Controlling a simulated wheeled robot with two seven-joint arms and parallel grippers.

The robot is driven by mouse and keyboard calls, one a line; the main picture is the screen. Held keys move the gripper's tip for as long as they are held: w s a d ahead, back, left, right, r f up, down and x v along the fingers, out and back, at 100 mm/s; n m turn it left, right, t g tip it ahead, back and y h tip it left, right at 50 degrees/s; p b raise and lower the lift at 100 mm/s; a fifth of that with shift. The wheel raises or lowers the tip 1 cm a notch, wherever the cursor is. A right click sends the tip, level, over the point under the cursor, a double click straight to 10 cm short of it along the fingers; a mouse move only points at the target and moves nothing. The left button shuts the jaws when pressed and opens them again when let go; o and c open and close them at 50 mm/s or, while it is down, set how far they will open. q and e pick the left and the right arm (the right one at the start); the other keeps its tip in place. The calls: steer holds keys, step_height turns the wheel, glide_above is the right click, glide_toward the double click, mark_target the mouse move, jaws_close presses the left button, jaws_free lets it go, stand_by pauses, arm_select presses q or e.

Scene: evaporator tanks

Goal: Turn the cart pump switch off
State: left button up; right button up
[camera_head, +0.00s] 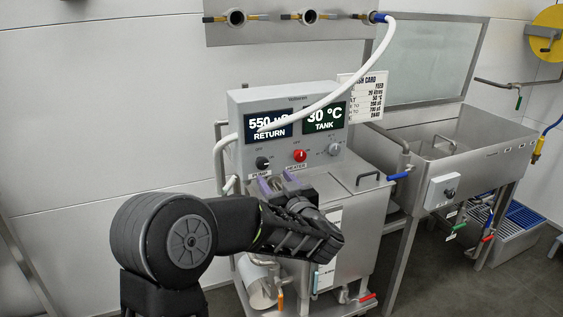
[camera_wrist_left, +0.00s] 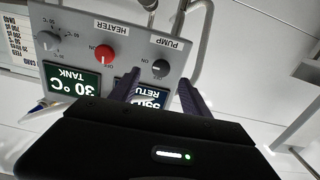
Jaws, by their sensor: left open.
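The cart's grey control box (camera_head: 240,108) carries a black pump switch (camera_head: 262,163) at its lower left, above a PUMP label. In the left wrist view, which is upside down, the pump switch (camera_wrist_left: 160,68) lies just beyond and between the fingertips. A small ON mark sits beside it; I cannot tell which way the knob is set. My left gripper (camera_head: 274,183) is just below and in front of the switch, apart from it. Its two fingers (camera_wrist_left: 154,90) are open with nothing between them. My right gripper is not in view.
The red heater knob (camera_head: 300,155) and a grey temperature knob (camera_head: 334,149) sit right of the pump switch. Displays read 550 µS (camera_head: 268,128) and 30 °C (camera_head: 324,117). A white hose (camera_head: 358,75) crosses the box. A steel sink (camera_head: 455,150) stands at right.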

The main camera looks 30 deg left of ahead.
mark_target(263, 165)
arm_select(q)
steer(key=shift+p+x, duration=0.3)
steer(key=shift+x, duration=3.55)
steer(key=shift+s+a, duration=0.1)
steer(key=shift+s, duration=0.1)
jaws_close()
